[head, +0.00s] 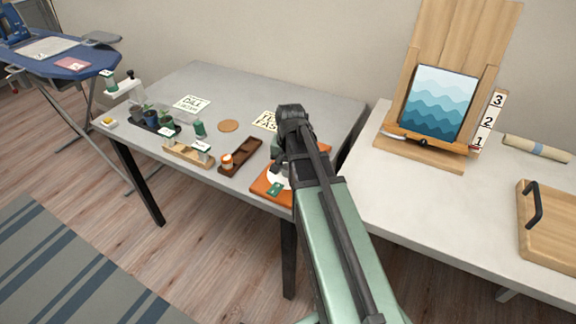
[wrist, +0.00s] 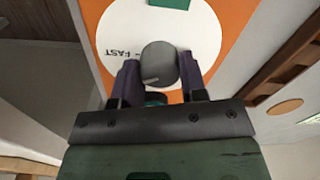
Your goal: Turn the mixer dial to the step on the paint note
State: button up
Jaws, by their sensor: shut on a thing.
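The mixer dial is a dark grey round knob (wrist: 160,60) on a white disc (wrist: 115,30) set in an orange plate (wrist: 88,12). A pale line lies near the knob's lower left edge in the wrist view. The word FAST is printed on the disc left of the knob. My gripper (wrist: 160,75) is shut on the knob, one finger on each side. In the head view my gripper hides most of the knob above the orange plate (head: 262,189). One note (head: 192,103) seems to read DIAL with a blurred second line; another (head: 265,121), partly hidden, shows FAS.
A brown tray (head: 233,168) with an orange-and-white pot lies left of the plate. A second table (head: 435,200) with an easel stands right.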

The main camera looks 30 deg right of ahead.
jog(key=m, duration=0.5)
jog(key=shift+s+m, duration=0.1)
jog(key=shift+m, duration=0.3)
dwell(0.4)
jog(key=o, duration=0.9)
jog(key=shift+o, duration=0.2)
notch_tip(320, 180, up, 11)
jog(key=p, duration=1.1)
jog(key=shift+s, duration=0.15)
jog(key=shift+d+f, duration=0.1)
jog(key=shift+f, duration=0.05)
